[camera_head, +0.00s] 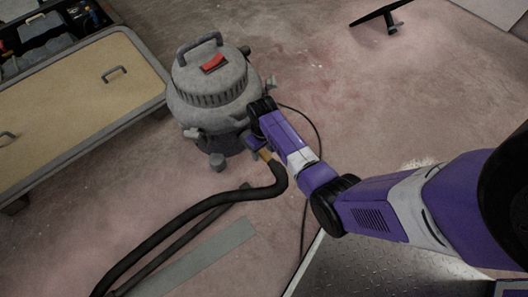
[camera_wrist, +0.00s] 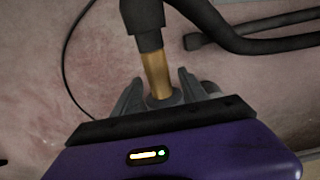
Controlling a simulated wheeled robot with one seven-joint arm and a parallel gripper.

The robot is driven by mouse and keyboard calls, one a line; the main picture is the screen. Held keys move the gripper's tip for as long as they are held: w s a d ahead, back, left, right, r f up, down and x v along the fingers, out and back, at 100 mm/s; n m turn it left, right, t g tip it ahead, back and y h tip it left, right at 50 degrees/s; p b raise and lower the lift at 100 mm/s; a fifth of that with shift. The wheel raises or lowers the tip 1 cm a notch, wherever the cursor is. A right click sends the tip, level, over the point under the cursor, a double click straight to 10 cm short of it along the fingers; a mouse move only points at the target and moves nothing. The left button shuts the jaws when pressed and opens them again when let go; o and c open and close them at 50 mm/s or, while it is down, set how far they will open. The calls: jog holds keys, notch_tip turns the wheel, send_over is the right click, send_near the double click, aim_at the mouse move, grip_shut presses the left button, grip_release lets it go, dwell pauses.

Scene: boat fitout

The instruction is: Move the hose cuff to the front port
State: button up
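The hose cuff (camera_head: 265,154) is a short tan-gold tube on the end of a thick black hose (camera_head: 205,203). It also shows in the wrist view (camera_wrist: 156,72), with a grey collar at its near end. My gripper (camera_head: 254,142) is beside the lower right of a grey shop vacuum (camera_head: 211,92). In the wrist view its grey fingers (camera_wrist: 160,88) stand on both sides of the collar and appear closed on it. The vacuum has several stubs or feet around its base; my gripper and forearm hide part of that side, and I cannot tell which is the front port.
A tan-topped bench (camera_head: 75,102) with handles and a toolbox (camera_head: 45,30) stand at the left. A thin black cable (camera_head: 318,140) curves across the floor. A grey strip (camera_head: 200,262) and a dark tube lie at the bottom. A metal plate (camera_head: 365,270) lies lower right.

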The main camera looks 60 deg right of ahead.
jog(key=shift+s+f, duration=0.1)
jog(key=shift+s, duration=0.1)
notch_tip(320, 180, up, 8)
jog(key=p, duration=0.4)
jog(key=shift+f, duration=0.1)
